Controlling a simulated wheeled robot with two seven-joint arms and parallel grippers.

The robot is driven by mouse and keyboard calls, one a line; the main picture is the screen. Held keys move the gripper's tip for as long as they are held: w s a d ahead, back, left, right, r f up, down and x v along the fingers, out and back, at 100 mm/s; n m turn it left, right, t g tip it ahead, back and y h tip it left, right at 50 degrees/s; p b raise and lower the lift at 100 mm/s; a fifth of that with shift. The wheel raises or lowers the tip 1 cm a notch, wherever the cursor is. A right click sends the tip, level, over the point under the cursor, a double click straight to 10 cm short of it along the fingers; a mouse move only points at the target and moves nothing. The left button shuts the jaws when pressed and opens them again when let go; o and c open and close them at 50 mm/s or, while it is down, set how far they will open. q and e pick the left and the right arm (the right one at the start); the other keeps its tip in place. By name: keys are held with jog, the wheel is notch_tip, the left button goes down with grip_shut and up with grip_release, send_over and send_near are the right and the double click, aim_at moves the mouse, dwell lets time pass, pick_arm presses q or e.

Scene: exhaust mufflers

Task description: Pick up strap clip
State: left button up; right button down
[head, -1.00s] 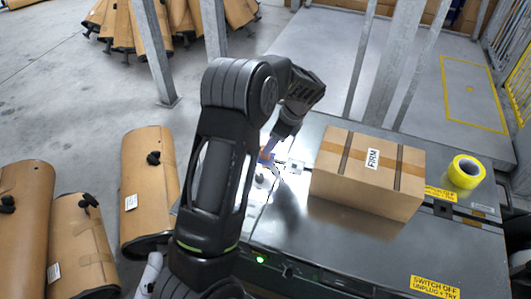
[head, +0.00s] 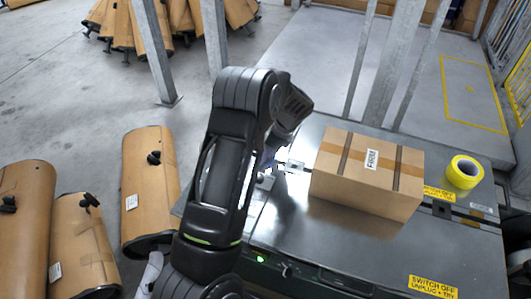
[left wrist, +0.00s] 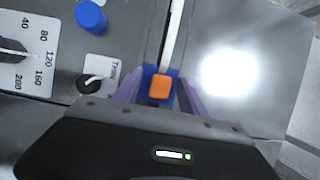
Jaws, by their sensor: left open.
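The strap clip (left wrist: 160,88) shows in the left wrist view as a small orange block against a blue piece, at the end of a white strap (left wrist: 173,35). My left gripper (left wrist: 159,92) is open, with one purple-grey finger on each side of the clip. I cannot tell whether either finger touches it. In the head view my left arm reaches over the metal bench, and its upper links hide most of the gripper and the clip. My right gripper is not in view.
A taped cardboard box (head: 366,172) and a yellow tape roll (head: 464,171) sit on the metal bench (head: 330,240). A dial panel (left wrist: 25,55) and a blue knob (left wrist: 90,15) lie beside the gripper.

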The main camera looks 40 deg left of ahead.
pick_arm(q)
jog(key=shift+c, duration=0.4)
grip_shut()
dwell(0.4)
